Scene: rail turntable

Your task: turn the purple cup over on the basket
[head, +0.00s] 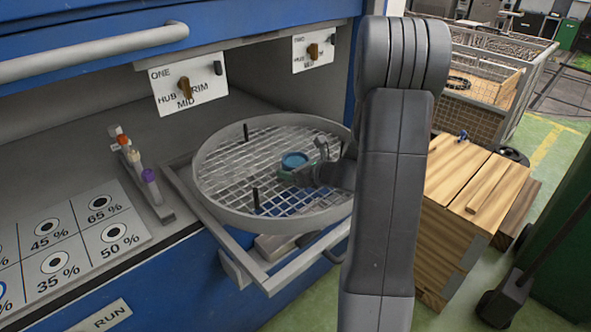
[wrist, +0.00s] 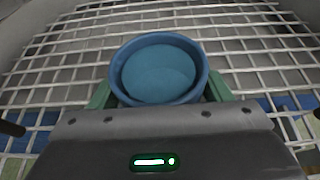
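The basket (head: 216,210) is a round grey tray with a wire mesh floor, resting on a pulled-out frame. A blue cup (head: 294,161) is over the mesh near its middle. In the wrist view the blue cup (wrist: 160,75) shows its round rim and a recessed inside facing the camera. The green fingers of my gripper (wrist: 160,94) lie close against both sides of the cup; their tips are hidden behind it. I cannot tell whether the cup touches the mesh.
Dark posts (head: 246,132) stand in the basket. Cards with knobs (head: 187,88) hang above it. A percent chart (head: 75,245) lies on the bench at left. A wooden crate (head: 465,200) stands at right, beyond my arm.

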